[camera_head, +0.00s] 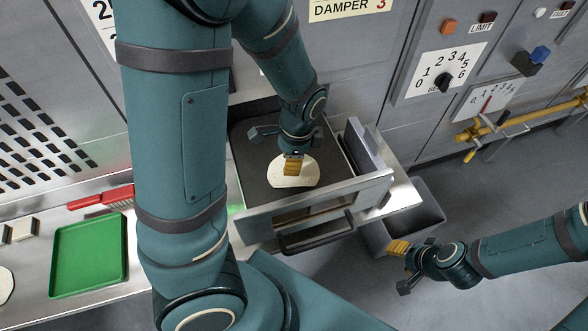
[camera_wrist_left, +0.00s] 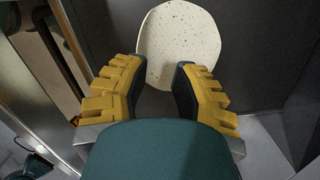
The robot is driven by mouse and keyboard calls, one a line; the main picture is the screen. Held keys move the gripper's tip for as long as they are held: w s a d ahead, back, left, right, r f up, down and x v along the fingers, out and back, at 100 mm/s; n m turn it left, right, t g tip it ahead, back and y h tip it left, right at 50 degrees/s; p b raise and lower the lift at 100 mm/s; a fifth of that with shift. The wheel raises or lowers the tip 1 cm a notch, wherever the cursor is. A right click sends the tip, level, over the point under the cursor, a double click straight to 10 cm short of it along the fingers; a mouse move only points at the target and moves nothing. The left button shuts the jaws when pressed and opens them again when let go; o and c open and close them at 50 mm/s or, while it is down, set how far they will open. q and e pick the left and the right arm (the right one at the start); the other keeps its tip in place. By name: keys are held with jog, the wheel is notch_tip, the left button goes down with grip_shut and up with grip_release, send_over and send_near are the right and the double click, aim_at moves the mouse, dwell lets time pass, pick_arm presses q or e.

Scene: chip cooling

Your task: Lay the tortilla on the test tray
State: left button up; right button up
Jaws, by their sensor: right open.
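A pale, speckled tortilla (camera_head: 293,175) lies in the dark interior of an open drawer (camera_head: 262,185) in the head view. It also shows in the left wrist view (camera_wrist_left: 180,45), beyond my fingertips. My left gripper (camera_head: 291,168) points down over it. In the left wrist view my left gripper (camera_wrist_left: 160,85) has its yellow fingers apart, with a gap between them; whether they touch the tortilla I cannot tell. An empty green tray (camera_head: 88,257) lies on the steel counter at the left; no label on it shows. My right gripper (camera_head: 404,267) is open and empty at the lower right.
A red-handled brush (camera_head: 102,197) lies behind the green tray. Part of another pale round piece (camera_head: 4,284) shows at the left edge. The drawer front with its handle (camera_head: 318,238) stands out from the cabinet. A grey bin (camera_head: 412,212) is beside it. Yellow pipe runs along the right wall.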

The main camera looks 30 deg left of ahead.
pick_arm(q)
jog(key=shift+r, duration=0.1)
jog(key=s+d+r+p, duration=0.2)
jog(key=s+r+p, duration=0.3)
jog(key=p, duration=0.1)
jog(key=shift+s+d+p, duration=0.2)
jog(key=shift+s+p, duration=0.1)
jog(key=shift+s, duration=0.05)
jog(key=shift+r, duration=0.1)
notch_tip(320, 180, up, 8)
jog(key=s, duration=0.2)
jog(key=shift+d, duration=0.45)
